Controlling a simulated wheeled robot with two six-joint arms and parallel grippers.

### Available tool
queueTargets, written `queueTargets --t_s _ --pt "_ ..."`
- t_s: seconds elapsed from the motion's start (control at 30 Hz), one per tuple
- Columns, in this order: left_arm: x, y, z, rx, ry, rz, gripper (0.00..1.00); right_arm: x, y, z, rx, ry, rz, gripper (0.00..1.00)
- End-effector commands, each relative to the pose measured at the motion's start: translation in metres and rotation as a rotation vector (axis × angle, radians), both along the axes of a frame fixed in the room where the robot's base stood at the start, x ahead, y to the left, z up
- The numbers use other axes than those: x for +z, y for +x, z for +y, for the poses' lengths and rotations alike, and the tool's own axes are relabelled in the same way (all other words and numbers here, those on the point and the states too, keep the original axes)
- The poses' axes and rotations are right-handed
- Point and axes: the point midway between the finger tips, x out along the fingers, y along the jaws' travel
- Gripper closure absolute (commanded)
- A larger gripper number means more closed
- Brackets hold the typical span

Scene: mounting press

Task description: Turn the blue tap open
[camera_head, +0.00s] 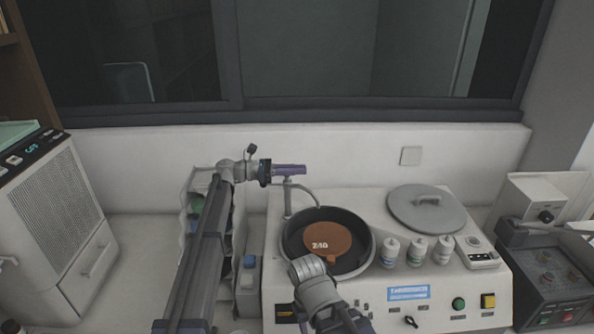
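The tap stands at the back left of the white machine. Its thin grey post (288,200) rises beside the black bowl, and its spout curves right towards the bowl's rim. I cannot make out a separate blue handle; the tap's top is covered by my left gripper (291,170). That gripper points right, with its purple fingers level across the top of the post, touching it or very close. The fingers are seen edge-on, so their gap does not show. My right arm comes in from the bottom centre, in front of the bowl; its fingers cannot be made out.
The black bowl (290,246) holds a brown disc (325,241). A grey lid (427,207) lies to the right, behind several white bottles (416,251). A green button (459,303) and a yellow switch (488,301) are on the front panel. A wall stands close behind.

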Motion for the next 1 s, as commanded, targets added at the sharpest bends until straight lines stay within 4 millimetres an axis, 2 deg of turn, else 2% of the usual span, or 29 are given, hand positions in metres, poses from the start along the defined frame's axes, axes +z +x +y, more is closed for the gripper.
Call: queueTargets --t_s 0.03,0.1,0.67,1.0 --pt "0.0000 0.0000 0.0002 0.000 0.000 0.000 0.93 0.0000 0.0000 0.0000 0.000 0.000 0.000 0.50" --pt "0.0000 0.0000 0.0002 0.000 0.000 0.000 1.00 0.0000 0.0000 0.0000 0.000 0.000 0.000 0.50" --pt "0.0000 -0.0004 0.0004 0.015 0.000 0.000 1.00 0.0000 0.0000 0.0000 0.000 0.000 0.000 0.50" --pt "0.0000 0.0010 0.0007 0.205 0.000 0.000 1.00 0.0000 0.0000 0.0000 0.000 0.000 0.000 0.50"
